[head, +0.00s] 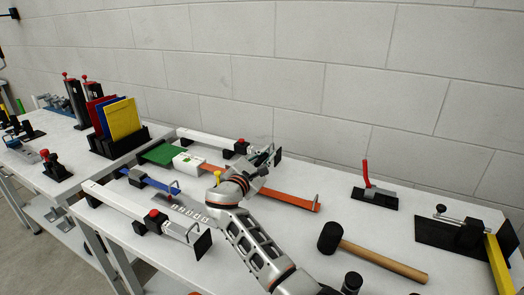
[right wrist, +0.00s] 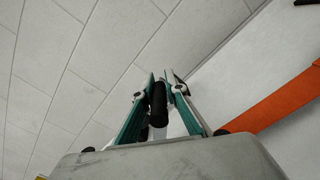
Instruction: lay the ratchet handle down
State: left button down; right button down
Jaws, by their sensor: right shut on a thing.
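My right gripper (head: 264,158) is over the middle of the white bench, its arm coming in from the bottom of the head view. In the right wrist view the gripper (right wrist: 160,80) is shut on a dark, rounded bar, which I take to be the ratchet handle (right wrist: 158,100). The handle stands between the two green-sided fingers, with a wall behind it. In the head view I cannot clearly separate the handle from the gripper. My left gripper is not in view.
An orange bar (head: 295,198) lies beside my right gripper. White clamp bars (head: 120,200), a green block (head: 162,153) and a blue bar (head: 150,180) lie to the left. A mallet (head: 380,260) and a red-handled toggle clamp (head: 375,193) are to the right. Bare bench shows between them.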

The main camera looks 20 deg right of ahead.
jog(key=shift+s+d+f, duration=0.2)
jog(key=shift+d+f, duration=0.05)
jog(key=shift+f, duration=0.25)
jog(key=c, duration=2)
grip_release()
jog(key=shift+c, duration=0.2)
notch_tip(320, 180, up, 10)
jog(key=shift+r, duration=0.1)
